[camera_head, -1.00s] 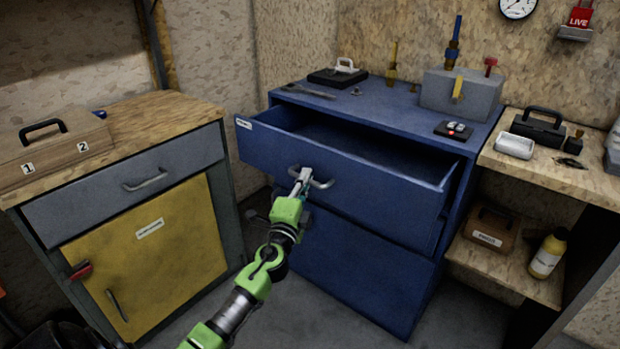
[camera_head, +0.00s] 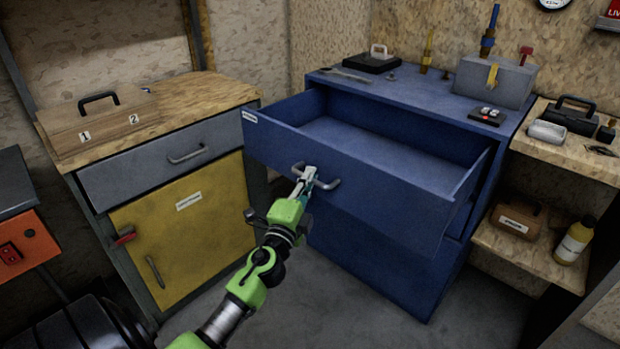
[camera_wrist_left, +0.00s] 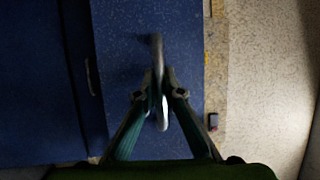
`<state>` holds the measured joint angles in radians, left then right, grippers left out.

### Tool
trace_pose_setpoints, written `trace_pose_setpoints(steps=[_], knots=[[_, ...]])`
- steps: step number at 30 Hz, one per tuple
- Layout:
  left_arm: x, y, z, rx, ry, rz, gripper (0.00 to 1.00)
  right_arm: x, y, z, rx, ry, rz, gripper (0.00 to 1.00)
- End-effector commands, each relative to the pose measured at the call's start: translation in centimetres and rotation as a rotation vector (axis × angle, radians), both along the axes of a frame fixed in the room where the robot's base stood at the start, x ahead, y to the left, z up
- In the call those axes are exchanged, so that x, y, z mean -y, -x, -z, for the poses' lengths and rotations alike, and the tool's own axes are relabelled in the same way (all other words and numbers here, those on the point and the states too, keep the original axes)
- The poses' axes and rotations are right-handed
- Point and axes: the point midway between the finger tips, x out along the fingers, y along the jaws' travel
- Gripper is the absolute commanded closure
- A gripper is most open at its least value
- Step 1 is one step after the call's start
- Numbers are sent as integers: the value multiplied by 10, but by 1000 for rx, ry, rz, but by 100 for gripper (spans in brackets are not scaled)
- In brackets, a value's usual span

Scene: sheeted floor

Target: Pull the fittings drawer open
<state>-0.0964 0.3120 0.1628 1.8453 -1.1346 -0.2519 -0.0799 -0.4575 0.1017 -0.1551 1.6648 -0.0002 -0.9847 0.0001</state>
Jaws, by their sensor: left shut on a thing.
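The blue fittings drawer (camera_head: 385,193) is the top drawer of the blue cabinet (camera_head: 378,255) and stands well out from it. Its inside shows, and the floor of it looks empty. A small white label (camera_head: 250,117) is on its left front corner. My left gripper (camera_head: 307,178) is shut on the left part of the drawer's grey bar handle (camera_head: 326,184). In the left wrist view the two fingers (camera_wrist_left: 160,97) close around the handle (camera_wrist_left: 157,60) from both sides. My right gripper is not in view.
A bench with a grey drawer (camera_head: 150,168) and yellow door (camera_head: 185,230) stands left of the cabinet. A grey block (camera_head: 494,82) and several tools lie on the cabinet top. A shelf with a yellow bottle (camera_head: 574,240) is at right. Grey floor lies in front.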

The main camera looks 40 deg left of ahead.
Motion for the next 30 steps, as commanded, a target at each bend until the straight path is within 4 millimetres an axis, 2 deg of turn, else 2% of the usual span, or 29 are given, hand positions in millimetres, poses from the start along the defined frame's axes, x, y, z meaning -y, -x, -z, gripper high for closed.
trace_pose_setpoints(steps=[5,6,8,20,23,30], knots=[[0,0,1,-1,0,1,100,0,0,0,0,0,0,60],[0,0,1,-1,0,1,89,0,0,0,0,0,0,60],[0,0,1,-1,0,1,74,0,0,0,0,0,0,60],[1,3,2,-2,2,0,74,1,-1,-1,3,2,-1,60],[5,12,4,-2,4,2,74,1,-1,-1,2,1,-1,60],[18,56,13,-1,6,-3,74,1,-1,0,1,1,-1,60]])
